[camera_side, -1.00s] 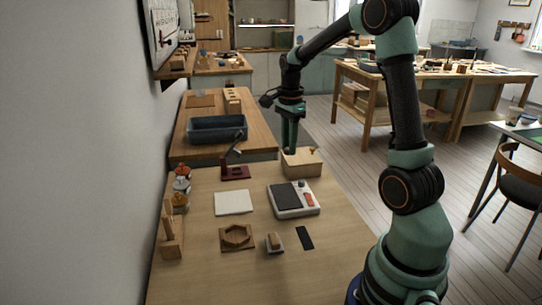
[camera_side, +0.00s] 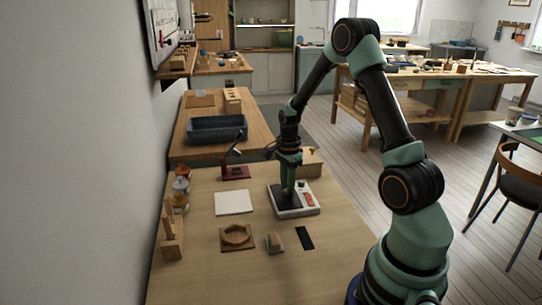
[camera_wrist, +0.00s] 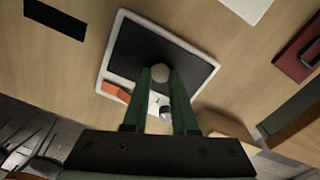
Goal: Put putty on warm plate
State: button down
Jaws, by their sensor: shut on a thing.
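The warm plate is a white-framed device (camera_side: 306,211) with a dark square top, a red switch and a knob, near the middle of the bench. In the wrist view its dark top (camera_wrist: 190,60) lies below my gripper. My gripper (camera_side: 286,193) points down over the dark top in the side view. The putty is hidden in the side view. I cannot tell whether it touches the plate.
A wooden box (camera_side: 312,162) stands just behind the plate. A white sheet (camera_side: 234,202) lies to its left, with a dark red stand (camera_side: 236,172) behind. A wooden hexagon frame (camera_side: 237,237), a small block (camera_side: 274,243) and a black strip (camera_side: 305,238) lie in front.

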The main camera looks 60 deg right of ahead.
jog(key=c, duration=0.7)
grip_release()
jog(key=shift+f, duration=0.15)
notch_tip(320, 180, up, 12)
jog(key=s+a+r+n+t, duration=0.2)
jog(key=a+r+n, duration=0.1)
jog(key=a+n, duration=0.4)
jog(key=s+a+r+n+t, duration=0.1)
jog(key=s+a+r+n, duration=0.2)
jog(key=a+n, duration=0.4)
jog(key=s+a+r+n+t, duration=0.2)
jog(key=a+r+n, duration=0.2)
jog(key=a+n, duration=0.3)
jog(key=shift+s+a+n+t, duration=0.25)
jog(key=shift+n+t, duration=0.05)
jog(key=shift+n, duration=0.5)
